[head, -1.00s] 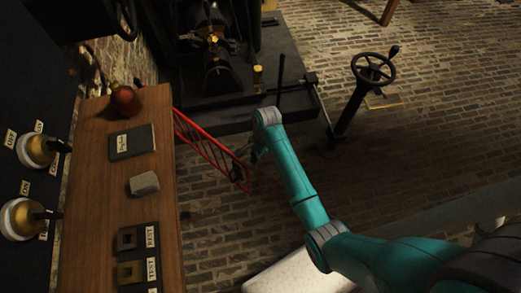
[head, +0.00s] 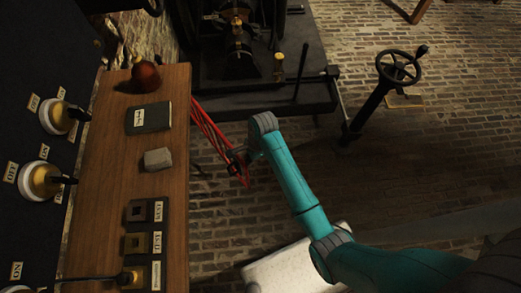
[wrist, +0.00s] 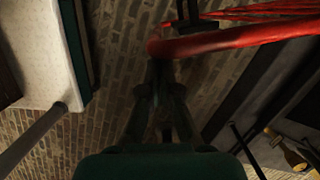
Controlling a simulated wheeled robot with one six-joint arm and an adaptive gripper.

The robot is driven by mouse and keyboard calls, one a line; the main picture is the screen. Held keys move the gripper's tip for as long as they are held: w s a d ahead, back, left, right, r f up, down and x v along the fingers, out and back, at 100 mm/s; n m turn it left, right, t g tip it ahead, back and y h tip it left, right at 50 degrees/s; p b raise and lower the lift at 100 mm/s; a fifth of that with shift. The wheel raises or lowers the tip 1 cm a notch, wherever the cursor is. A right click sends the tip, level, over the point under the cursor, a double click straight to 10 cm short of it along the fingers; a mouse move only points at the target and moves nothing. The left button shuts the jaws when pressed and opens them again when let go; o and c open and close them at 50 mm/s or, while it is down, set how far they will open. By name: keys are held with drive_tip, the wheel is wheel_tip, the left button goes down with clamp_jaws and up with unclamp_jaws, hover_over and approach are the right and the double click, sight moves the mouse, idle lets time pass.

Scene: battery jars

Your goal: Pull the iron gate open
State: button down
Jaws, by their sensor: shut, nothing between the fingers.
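The iron gate (head: 213,132) is a red barred frame seen steeply from above in the head view. It stands out from beside the wooden bench toward my gripper, at an angle to the bench. My gripper (head: 236,160) is at the gate's near end, dark and small there. In the wrist view, a thick red gate bar (wrist: 235,40) runs across the top, and my gripper's fingertips (wrist: 160,68) are just below its rounded left end. The fingers are together with nothing between them. Whether they touch the bar I cannot tell.
The wooden bench (head: 172,205) with a book, a grey block and a red-brown round flask is left of the gate. A dark machine plinth (head: 250,102) stands beyond it. A handwheel post (head: 372,106) is at the right. Brick floor (head: 460,115) is clear farther right.

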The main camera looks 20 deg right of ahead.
drive_tip(key=s+a+m, duration=0.1)
drive_tip(key=s+a, duration=0.2)
drive_tip(key=a, duration=1.5)
drive_tip(key=shift+a+m, duration=0.35)
drive_tip(key=shift+m, duration=0.05)
drive_tip(key=shift+s+r, duration=0.1)
drive_tip(key=v, duration=0.7)
drive_tip(key=shift+r, duration=0.15)
drive_tip(key=shift+s+d, duration=0.1)
drive_tip(key=shift+s, duration=0.05)
